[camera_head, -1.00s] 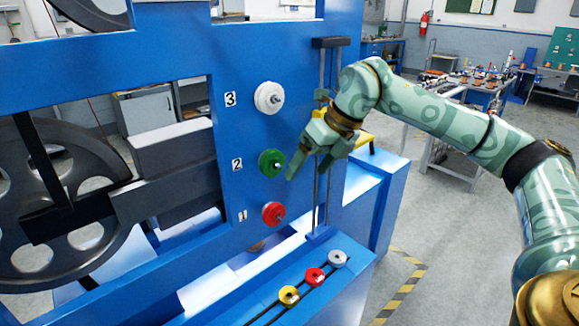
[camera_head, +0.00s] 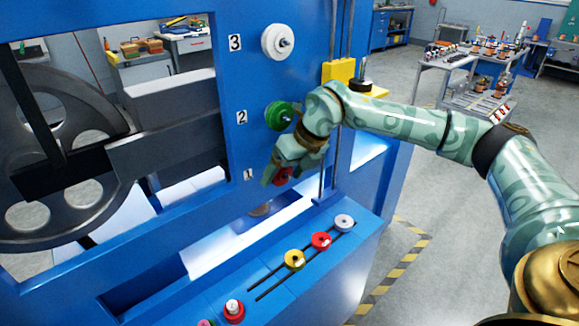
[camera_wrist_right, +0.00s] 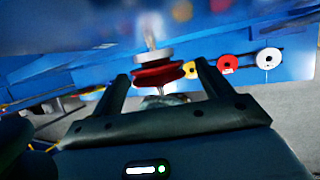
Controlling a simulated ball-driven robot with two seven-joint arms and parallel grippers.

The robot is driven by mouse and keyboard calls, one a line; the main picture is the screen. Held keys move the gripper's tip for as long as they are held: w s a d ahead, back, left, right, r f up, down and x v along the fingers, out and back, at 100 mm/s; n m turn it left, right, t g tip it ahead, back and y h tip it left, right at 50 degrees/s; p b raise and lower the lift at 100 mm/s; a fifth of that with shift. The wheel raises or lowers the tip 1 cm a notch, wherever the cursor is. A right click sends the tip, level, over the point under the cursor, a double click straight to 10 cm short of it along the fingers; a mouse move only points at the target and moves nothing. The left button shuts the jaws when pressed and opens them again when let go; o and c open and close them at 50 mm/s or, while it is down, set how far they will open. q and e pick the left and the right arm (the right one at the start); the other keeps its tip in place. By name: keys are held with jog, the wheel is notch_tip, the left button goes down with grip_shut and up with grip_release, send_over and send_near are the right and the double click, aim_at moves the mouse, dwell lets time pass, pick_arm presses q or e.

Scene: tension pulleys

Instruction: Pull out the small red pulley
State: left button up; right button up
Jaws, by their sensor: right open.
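A red pulley (camera_head: 284,176) is on the blue panel beside the label 1 and is partly hidden by my right gripper (camera_head: 277,174). In the right wrist view the red pulley (camera_wrist_right: 158,76) is on its shaft, between the two spread fingers of my right gripper (camera_wrist_right: 160,80), which is open. I cannot tell whether either finger touches the pulley. Another red pulley (camera_head: 321,241) sits on the slotted ledge below, between a yellow pulley (camera_head: 294,259) and a grey-white pulley (camera_head: 343,222). My left gripper is not in view.
A green pulley (camera_head: 279,115) by label 2 is just above my right wrist, and a white pulley (camera_head: 277,41) by label 3 is higher. A large dark wheel (camera_head: 50,160) stands left. More pulleys, one red and white (camera_head: 233,311), are at the ledge's near end.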

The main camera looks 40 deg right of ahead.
jog(key=c, duration=1.1)
jog(key=shift+s+d+p, duration=0.15)
jog(key=shift+s+p, duration=0.8)
jog(key=shift+s, duration=0.9)
jog(key=shift+s+d+p, duration=0.1)
jog(key=shift+s+p, duration=0.2)
jog(key=shift+s, duration=0.75)
jog(key=s, duration=0.4)
jog(key=shift+d+p, duration=0.15)
jog(key=shift+p, duration=0.2)
